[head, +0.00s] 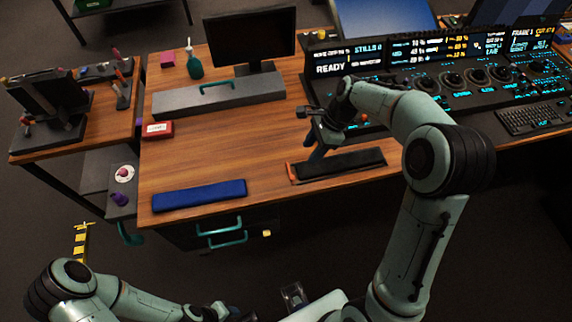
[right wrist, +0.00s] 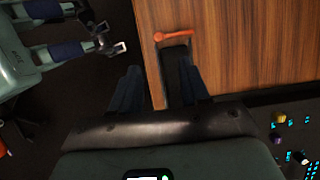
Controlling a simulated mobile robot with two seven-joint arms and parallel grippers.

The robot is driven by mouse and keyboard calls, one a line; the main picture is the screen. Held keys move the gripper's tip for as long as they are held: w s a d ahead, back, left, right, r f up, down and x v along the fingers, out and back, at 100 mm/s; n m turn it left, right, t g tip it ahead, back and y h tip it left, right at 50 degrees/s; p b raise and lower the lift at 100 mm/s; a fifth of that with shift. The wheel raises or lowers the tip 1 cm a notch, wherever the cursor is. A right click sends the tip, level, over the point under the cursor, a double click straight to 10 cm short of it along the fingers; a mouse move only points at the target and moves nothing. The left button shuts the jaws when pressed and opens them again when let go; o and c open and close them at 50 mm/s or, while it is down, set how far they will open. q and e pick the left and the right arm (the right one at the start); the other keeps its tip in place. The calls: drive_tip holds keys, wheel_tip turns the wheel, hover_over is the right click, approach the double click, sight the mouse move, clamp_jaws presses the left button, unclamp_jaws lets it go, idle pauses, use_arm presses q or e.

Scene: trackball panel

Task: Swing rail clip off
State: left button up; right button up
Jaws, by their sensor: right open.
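An orange clip (head: 293,171) sits at the left end of a black rail-like strip (head: 343,165) on the wooden desk. In the right wrist view the orange clip (right wrist: 173,36) lies across the end of the dark strip (right wrist: 180,72), ahead of the fingers. My right gripper (head: 314,150) is above the desk near the strip's left end. In its wrist view the two dark blue fingers (right wrist: 160,88) are apart, with nothing held; the strip shows between them. My left gripper (head: 222,312) is low at the bottom edge, partly cut off; its jaws are unclear.
A blue pad (head: 199,194) lies on the desk to the left. A red box (head: 158,129) and a grey case (head: 218,97) stand farther back. A lit control panel (head: 470,80) fills the right side. The wood between pad and strip is clear.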

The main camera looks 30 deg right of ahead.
sight(292, 177)
drive_tip(key=b+x, duration=0.1)
drive_tip(key=x, duration=1.1)
drive_tip(key=shift+s+a+f, duration=0.1)
drive_tip(key=shift+a+f, duration=0.1)
drive_tip(key=shift+f, duration=0.1)
drive_tip(key=shift+c, duration=0.4)
clamp_jaws()
